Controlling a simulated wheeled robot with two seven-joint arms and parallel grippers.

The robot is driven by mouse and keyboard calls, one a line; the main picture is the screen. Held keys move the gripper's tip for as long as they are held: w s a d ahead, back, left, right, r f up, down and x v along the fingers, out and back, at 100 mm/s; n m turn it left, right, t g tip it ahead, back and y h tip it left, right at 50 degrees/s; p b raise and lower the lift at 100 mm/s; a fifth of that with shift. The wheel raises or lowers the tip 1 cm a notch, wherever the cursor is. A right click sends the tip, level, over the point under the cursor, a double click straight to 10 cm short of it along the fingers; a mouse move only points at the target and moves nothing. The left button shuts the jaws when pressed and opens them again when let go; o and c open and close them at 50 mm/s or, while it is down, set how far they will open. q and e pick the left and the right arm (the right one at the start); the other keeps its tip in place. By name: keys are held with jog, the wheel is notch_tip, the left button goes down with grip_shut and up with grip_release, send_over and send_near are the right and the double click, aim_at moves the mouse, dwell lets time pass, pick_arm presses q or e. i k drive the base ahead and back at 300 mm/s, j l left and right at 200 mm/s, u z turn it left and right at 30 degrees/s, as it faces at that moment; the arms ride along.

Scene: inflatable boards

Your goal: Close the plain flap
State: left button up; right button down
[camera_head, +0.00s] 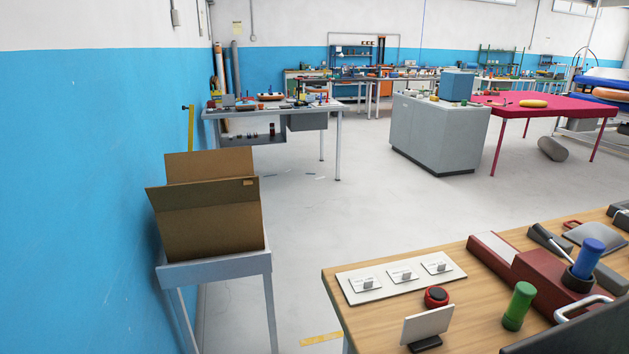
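A brown cardboard box (212,234) stands on a small grey table (215,271) at the left, close to the blue wall. Two flaps show at its top, both raised. The nearer, wider flap (195,197) tilts and has a small lighter patch near its right end. The farther flap (208,164) stands upright behind it and shows no mark on its visible part. The inside of the box and the lower part of the farther flap are hidden. Neither of my grippers is in view.
A wooden workbench (390,312) fills the lower right, with a red button (436,296), a green-handled tool (519,306) and a white card holder (427,326). Free grey floor (330,225) lies between box and bench. A grey cabinet (437,133) and a pink table (545,111) stand farther back.

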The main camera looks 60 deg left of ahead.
aim_at(185, 195)
jog(key=i+j, duration=0.1)
jog(key=j, duration=1.3)
jog(key=j+u, duration=0.1)
jog(key=u, duration=0.3)
jog(key=i+u, duration=0.1)
jog(key=u, duration=0.35)
jog(key=j+u, duration=0.1)
jog(key=u, duration=0.3)
jog(key=i+u, duration=0.1)
jog(key=u, duration=0.3)
